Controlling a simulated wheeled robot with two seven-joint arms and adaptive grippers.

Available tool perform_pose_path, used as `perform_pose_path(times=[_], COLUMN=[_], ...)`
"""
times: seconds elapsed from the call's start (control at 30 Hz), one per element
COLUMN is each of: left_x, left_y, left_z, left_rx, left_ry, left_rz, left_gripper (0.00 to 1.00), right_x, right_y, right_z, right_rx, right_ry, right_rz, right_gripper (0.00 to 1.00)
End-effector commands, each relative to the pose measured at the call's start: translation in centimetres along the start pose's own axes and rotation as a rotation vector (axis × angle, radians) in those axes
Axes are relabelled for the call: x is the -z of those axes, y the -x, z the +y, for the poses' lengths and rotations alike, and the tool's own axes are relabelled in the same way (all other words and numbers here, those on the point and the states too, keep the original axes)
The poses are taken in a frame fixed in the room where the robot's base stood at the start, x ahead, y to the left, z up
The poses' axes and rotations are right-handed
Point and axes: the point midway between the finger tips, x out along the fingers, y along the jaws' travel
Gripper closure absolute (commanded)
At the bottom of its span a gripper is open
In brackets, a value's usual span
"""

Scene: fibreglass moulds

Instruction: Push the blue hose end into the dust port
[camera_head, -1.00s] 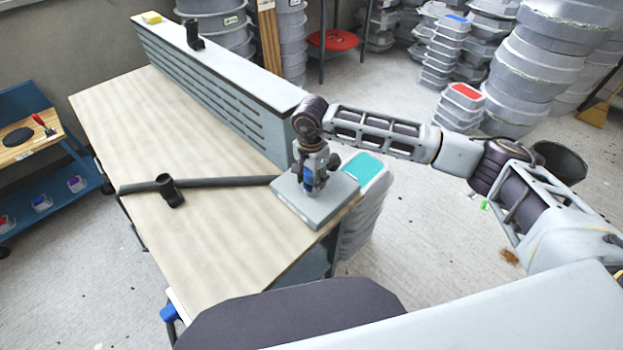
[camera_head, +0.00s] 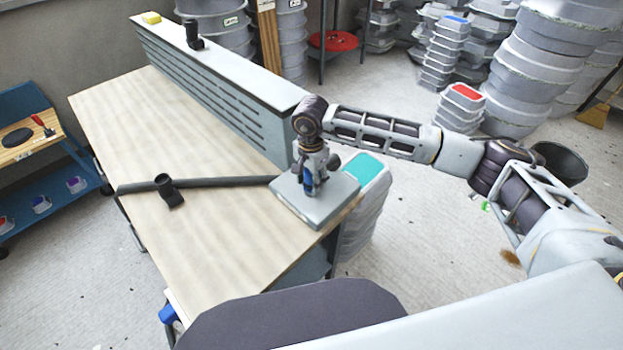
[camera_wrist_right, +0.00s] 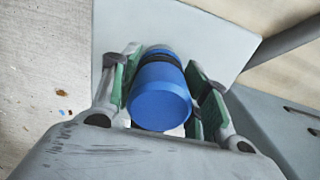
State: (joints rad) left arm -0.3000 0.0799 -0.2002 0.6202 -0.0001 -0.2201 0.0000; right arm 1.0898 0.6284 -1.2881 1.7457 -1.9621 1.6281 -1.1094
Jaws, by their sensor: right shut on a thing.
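My right gripper (camera_head: 312,188) points down over the grey block (camera_head: 321,212) at the table's near right corner. It is shut on the blue hose end (camera_wrist_right: 160,96), a round blue cylinder with a black band, held between the green finger pads in the right wrist view. In the head view, only a little blue shows between the fingers. The blue end is at or just above the block's top; I cannot tell whether it touches. The dust port cannot be made out; the gripper covers the middle of the block. My left gripper is out of view.
A dark hose or bar (camera_head: 225,183) lies across the wooden table (camera_head: 190,235), with a black elbow fitting (camera_head: 169,191) beside it. A slotted grey panel (camera_head: 220,95) stands along the back edge, carrying another black fitting (camera_head: 193,35). The front of the table is clear.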

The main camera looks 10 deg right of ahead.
Motion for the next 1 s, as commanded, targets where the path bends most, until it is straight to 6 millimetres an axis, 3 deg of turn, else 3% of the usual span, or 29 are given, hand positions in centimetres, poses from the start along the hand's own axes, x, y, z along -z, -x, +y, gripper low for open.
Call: perform_pose_path(times=[0.67,0.7,0.87,1.0], left_x=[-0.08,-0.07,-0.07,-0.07], left_y=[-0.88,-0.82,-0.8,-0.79], left_z=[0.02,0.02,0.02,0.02], left_rx=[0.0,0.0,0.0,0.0], left_ry=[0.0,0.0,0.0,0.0], left_rz=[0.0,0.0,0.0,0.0], left_gripper=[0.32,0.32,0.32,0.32], right_x=[0.01,0.0,0.0,0.0], right_y=[-0.84,-0.78,-0.77,-0.78], right_z=[-0.01,-0.01,-0.01,0.0], right_rx=[0.001,0.001,0.0,0.0], right_ry=[0.0,0.0,0.0,0.0], right_rz=[0.0,0.0,0.0,0.0], right_gripper=[0.93,0.49,0.29,0.29])
